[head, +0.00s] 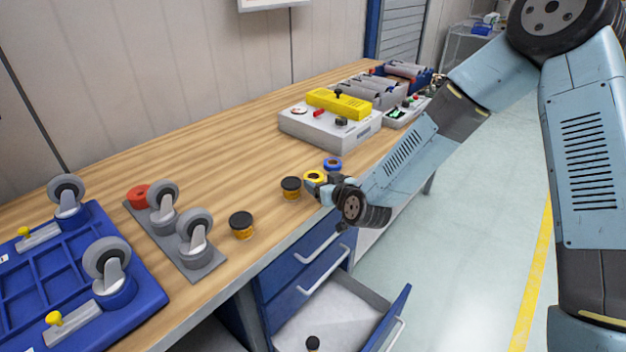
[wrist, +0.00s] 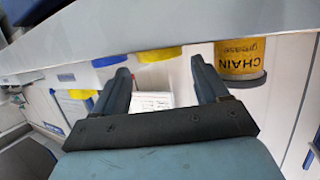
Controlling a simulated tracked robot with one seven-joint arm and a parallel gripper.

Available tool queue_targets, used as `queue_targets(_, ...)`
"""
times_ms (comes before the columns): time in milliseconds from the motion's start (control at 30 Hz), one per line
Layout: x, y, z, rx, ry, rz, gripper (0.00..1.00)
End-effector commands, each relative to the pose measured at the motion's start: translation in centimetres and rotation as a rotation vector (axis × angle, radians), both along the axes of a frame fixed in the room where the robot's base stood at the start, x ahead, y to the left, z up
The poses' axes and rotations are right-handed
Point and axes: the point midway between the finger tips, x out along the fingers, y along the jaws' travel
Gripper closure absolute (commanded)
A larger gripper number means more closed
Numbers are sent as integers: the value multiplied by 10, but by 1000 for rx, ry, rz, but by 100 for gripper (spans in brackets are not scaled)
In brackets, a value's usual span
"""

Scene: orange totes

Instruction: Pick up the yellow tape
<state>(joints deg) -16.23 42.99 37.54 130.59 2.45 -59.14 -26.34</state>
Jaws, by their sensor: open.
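The yellow tape (head: 315,177) is a small roll lying flat near the front edge of the wooden workbench (head: 95,165). My gripper (head: 337,182) is at its right, close to it, with the fingers partly hidden by my wrist. In the wrist view, which looks upside down, the yellow tape (wrist: 159,55) shows beyond and between the two dark fingertips of my gripper (wrist: 160,66). The fingers are spread and nothing is held. Whether a finger touches the tape cannot be told.
A blue tape roll (head: 332,163) lies just behind the yellow one. A black-lidded grease jar (head: 291,188) stands to the left, another (head: 241,226) farther left. A grey control box (head: 330,128) stands behind. An open drawer (head: 335,318) juts out below the bench.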

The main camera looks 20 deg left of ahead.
Motion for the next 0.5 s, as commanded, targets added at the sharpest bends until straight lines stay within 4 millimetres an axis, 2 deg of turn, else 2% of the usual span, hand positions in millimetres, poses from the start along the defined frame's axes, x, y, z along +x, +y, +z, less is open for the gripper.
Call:
queue_targets(233,18,21,-11,0,1,-1,26)
queue_targets(500,20,25,-12,-1,1,0,26)
